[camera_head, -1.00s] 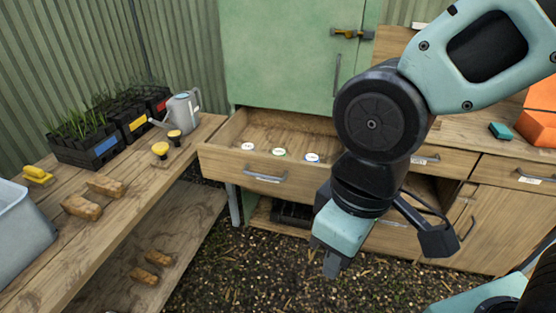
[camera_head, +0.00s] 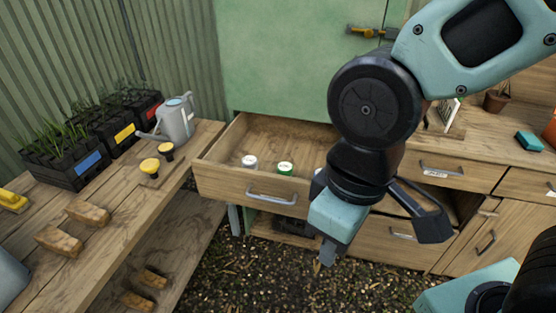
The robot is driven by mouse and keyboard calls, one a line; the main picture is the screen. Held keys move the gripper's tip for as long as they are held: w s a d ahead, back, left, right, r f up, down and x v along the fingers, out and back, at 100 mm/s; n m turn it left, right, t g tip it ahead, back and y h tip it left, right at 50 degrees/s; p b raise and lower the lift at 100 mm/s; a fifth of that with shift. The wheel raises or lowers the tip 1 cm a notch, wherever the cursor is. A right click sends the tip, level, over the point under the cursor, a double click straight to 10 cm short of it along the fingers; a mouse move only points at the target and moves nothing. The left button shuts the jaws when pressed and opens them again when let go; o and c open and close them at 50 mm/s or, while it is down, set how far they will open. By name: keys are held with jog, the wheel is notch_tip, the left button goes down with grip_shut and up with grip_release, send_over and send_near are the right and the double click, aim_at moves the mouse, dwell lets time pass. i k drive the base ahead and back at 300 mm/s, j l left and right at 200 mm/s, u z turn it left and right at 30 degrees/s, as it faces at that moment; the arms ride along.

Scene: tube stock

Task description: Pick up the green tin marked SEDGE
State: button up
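A green tin (camera_head: 285,168) with a pale lid stands in the open wooden drawer (camera_head: 240,182). Any marking on it is too small to read. A white tin (camera_head: 249,161) stands to its left in the same drawer. Part of a blue tin (camera_head: 317,184) shows at the edge of my arm, which hides the rest of it. My gripper (camera_head: 328,252) points down in front of the drawer, to the right of and lower in the picture than the green tin. It is apart from the tins, and its finger opening does not show clearly.
A green cabinet (camera_head: 275,60) stands behind the drawer. Bark-covered floor (camera_head: 255,285) lies open below.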

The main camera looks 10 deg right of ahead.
aim_at(286, 168)
jog(key=i, duration=0.2)
jog(key=i+l+u, duration=0.5)
jog(key=i, duration=0.15)
jog(key=i+j, duration=0.05)
jog(key=j, duration=0.05)
